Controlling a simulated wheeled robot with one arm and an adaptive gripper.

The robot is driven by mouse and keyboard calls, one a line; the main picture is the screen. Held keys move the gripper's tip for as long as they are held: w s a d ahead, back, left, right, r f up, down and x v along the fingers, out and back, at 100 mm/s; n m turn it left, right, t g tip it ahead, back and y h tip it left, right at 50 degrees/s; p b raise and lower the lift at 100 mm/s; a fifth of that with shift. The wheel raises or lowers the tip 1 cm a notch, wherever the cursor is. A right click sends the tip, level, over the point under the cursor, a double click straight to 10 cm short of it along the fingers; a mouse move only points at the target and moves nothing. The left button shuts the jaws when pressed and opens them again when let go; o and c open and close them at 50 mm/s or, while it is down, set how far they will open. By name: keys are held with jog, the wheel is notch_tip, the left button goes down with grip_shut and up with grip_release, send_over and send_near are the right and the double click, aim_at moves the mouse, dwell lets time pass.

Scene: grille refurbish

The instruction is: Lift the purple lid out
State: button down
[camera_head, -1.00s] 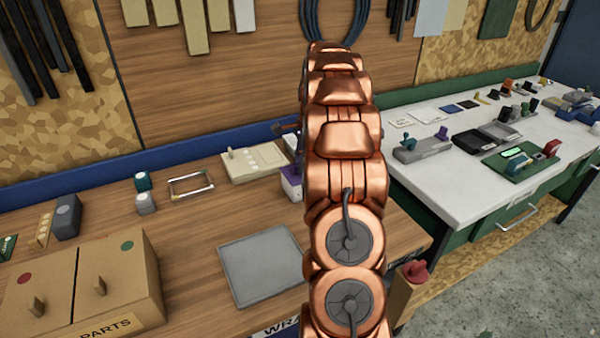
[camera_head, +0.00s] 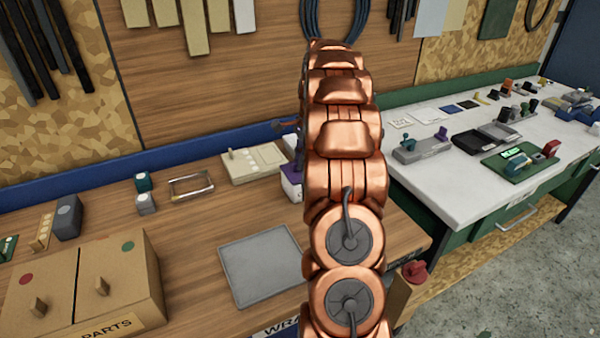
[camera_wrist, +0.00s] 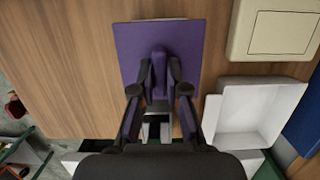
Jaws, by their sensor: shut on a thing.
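My gripper (camera_wrist: 160,82) is shut on the upright purple handle of the purple lid (camera_wrist: 186,38) in the wrist view. The lid is a flat square plate beyond the fingertips. An open white box (camera_wrist: 240,132) is beside it, lower right, and the lid does not cover it. The inside of the box looks empty from here. In the head view, the white box (camera_head: 290,188) shows at the left edge of my copper arm, with a bit of the purple lid (camera_head: 294,168) above it. My arm hides the rest.
A cream box (camera_wrist: 277,32) is near the lid, and shows behind the white box in the head view (camera_head: 254,163). A grey mat (camera_head: 260,265) lies bare on the wooden bench. A cardboard parts box (camera_head: 120,270) stands front left. A white bench (camera_head: 440,190) is right.

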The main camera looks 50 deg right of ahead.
jog(key=shift+r, duration=0.4)
jog(key=shift+r+p, duration=0.9)
jog(key=shift+r, duration=0.7)
